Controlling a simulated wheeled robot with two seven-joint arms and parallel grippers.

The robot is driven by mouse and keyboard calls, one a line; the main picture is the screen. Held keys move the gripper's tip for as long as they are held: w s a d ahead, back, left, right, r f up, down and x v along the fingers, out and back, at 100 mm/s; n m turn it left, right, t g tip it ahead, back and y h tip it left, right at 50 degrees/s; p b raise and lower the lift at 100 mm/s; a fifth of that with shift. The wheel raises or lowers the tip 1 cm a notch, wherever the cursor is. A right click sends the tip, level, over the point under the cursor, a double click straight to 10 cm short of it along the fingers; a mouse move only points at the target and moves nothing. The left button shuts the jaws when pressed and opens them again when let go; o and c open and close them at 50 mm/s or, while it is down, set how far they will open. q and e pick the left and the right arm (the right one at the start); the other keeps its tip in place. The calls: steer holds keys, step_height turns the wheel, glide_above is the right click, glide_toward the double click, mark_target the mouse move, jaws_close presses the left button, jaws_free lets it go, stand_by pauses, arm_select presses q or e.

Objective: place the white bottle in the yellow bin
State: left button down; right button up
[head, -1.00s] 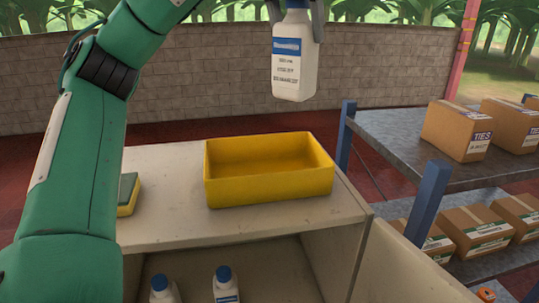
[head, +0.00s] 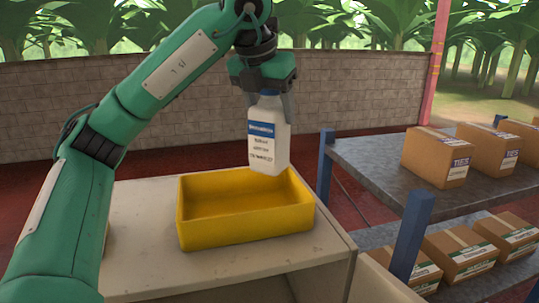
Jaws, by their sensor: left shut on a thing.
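The white bottle (head: 268,140) has a blue band on its label and hangs upright in my left gripper (head: 268,92). The gripper is shut around the bottle's top, so the cap is mostly hidden. The yellow bin (head: 247,228) is a shallow open box on the beige cabinet top. The bottle's base shows over the bin's back right part, at about its far rim in the picture. The bin's visible inside is empty. My right gripper is not in view.
The beige cabinet top (head: 135,235) is clear left of the bin. A grey metal shelf (head: 372,165) with blue posts stands at the right and holds several cardboard boxes (head: 437,157). A brick wall (head: 350,100) runs behind.

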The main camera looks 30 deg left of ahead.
mark_target(269, 155)
arm_select(q)
step_height(269, 155, down, 5)
steer(key=shift+f+p, duration=0.2)
steer(key=shift+p, duration=0.3)
step_height(269, 155, down, 4)
steer(key=shift+s+r+p, duration=0.1)
steer(key=shift+r+p, duration=0.1)
steer(key=shift+p, duration=0.45)
steer(key=shift+f, duration=0.3)
steer(key=shift+f, duration=0.15)
steer(key=shift+c, duration=1.9)
jaws_free()
